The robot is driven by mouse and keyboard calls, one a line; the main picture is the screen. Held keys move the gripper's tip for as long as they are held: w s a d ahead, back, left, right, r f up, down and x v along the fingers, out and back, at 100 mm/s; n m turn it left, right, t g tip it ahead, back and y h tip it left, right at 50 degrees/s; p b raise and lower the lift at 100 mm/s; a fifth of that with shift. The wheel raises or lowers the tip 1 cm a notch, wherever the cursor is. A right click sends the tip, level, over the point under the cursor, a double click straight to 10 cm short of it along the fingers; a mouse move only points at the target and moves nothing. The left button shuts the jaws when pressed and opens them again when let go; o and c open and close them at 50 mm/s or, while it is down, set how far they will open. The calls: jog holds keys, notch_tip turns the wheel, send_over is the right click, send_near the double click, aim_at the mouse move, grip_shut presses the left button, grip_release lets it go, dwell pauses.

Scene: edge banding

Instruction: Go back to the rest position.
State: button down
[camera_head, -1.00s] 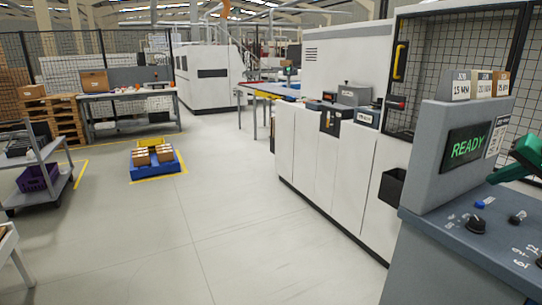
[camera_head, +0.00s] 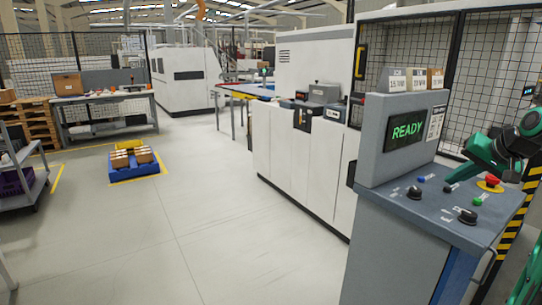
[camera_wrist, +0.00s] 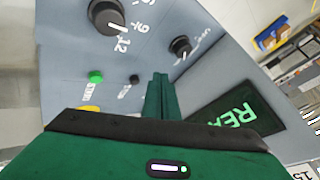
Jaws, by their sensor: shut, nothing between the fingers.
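My gripper (camera_head: 449,185) hangs over the right side of the grey control console (camera_head: 386,215), on the end of my green arm. In the wrist view my gripper (camera_wrist: 160,85) has its green fingers together with nothing between them. It points at the console panel, with black knobs (camera_wrist: 107,15) and a green button (camera_wrist: 96,76) beyond the fingertips. The console's screen (camera_head: 407,127) reads READY in green; in the wrist view my gripper hides part of it. I cannot tell the exact gap between the fingertips and the panel.
A red stop button (camera_head: 491,181) and black knobs (camera_head: 467,216) stand up from the console. Labelled boxes (camera_head: 415,78) sit on its top. White machine cabinets (camera_head: 300,170) and mesh fencing stand behind. A blue pallet (camera_head: 134,167) with cartons is on the floor, with open floor around it.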

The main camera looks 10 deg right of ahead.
jog(key=s+a+f+n+g, duration=0.1)
jog(key=s+a+f+g, duration=0.3)
jog(key=s+a, duration=0.6)
jog(key=s+a+f+n+g, duration=0.1)
jog(key=s+a+f+g, duration=0.3)
jog(key=s, duration=1.2)
jog(key=a+f, duration=0.4)
jog(key=a, duration=0.3)
jog(key=shift+a+f+n+g, duration=0.15)
jog(key=shift+f+n+g, duration=0.1)
jog(key=shift+n+g, duration=0.05)
jog(key=shift+w+f, duration=0.25)
jog(key=shift+w, duration=0.35)
